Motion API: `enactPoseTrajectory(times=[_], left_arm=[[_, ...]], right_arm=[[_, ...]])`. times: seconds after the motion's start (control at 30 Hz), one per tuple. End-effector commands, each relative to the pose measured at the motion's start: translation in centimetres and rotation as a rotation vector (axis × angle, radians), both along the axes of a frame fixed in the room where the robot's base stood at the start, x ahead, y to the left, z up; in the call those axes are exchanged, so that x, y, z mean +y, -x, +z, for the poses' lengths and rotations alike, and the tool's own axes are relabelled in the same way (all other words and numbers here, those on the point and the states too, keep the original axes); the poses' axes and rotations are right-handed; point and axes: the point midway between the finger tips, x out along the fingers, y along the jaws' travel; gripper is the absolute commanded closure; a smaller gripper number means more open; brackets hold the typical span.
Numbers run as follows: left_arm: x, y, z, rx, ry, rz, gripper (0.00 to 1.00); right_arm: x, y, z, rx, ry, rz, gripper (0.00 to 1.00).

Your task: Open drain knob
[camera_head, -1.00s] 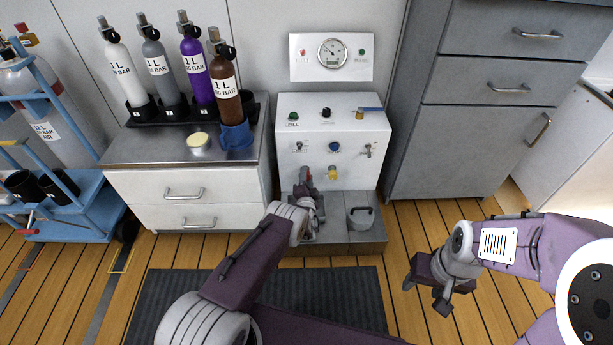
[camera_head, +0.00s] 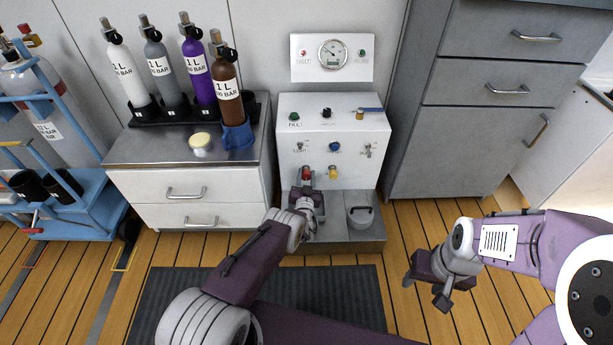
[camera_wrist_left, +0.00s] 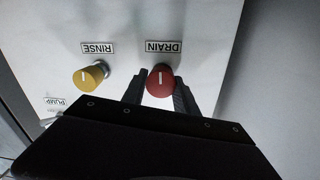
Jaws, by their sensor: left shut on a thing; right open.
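The red drain knob (camera_wrist_left: 160,81) sits under a DRAIN label in the left wrist view, with a white mark on its face. It also shows as a small red spot in the head view (camera_head: 306,173), low on the white panel (camera_head: 362,181). My left gripper (camera_wrist_left: 160,90) has one finger on each side of the knob and is shut on it. My right gripper (camera_head: 426,291) is open and empty above the wooden floor, to the right and away from the panel.
A yellow rinse knob (camera_wrist_left: 90,78) is beside the drain knob. Other knobs and toggles sit higher on the panel. A metal cup (camera_head: 360,216) stands on the ledge below. Drawers flank the panel; several bottles (camera_head: 228,92) stand at the left.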

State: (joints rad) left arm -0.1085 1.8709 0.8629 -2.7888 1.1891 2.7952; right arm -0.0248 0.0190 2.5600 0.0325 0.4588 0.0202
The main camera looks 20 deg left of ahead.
Motion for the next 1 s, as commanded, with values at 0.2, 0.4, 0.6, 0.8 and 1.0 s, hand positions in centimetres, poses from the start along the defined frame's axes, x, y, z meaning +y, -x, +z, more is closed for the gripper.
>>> enactPoseTrajectory(times=[0.2, 0.4, 0.6, 0.8, 1.0], left_arm=[[-0.02, 0.09, -0.13, -0.028, 0.109, -0.001, 1.0], [0.02, 0.09, -0.13, -0.045, 0.168, -0.001, 1.0], [0.04, 0.08, -0.11, -0.052, 0.189, -0.001, 1.0], [0.05, 0.08, -0.12, -0.053, 0.192, -0.001, 1.0], [0.06, 0.08, -0.12, -0.053, 0.191, 0.0, 0.57]], right_arm=[[0.0, 0.0, 0.12, 0.0, 0.0, 0.0, 0.49], [0.0, 0.0, 0.16, 0.0, 0.0, 0.0, 0.49], [0.0, 0.0, 0.17, 0.0, 0.0, 0.0, 0.49], [0.0, 0.0, 0.17, 0.0, 0.0, 0.0, 0.49], [0.0, 0.0, 0.17, 0.0, 0.0, 0.0, 0.49]])
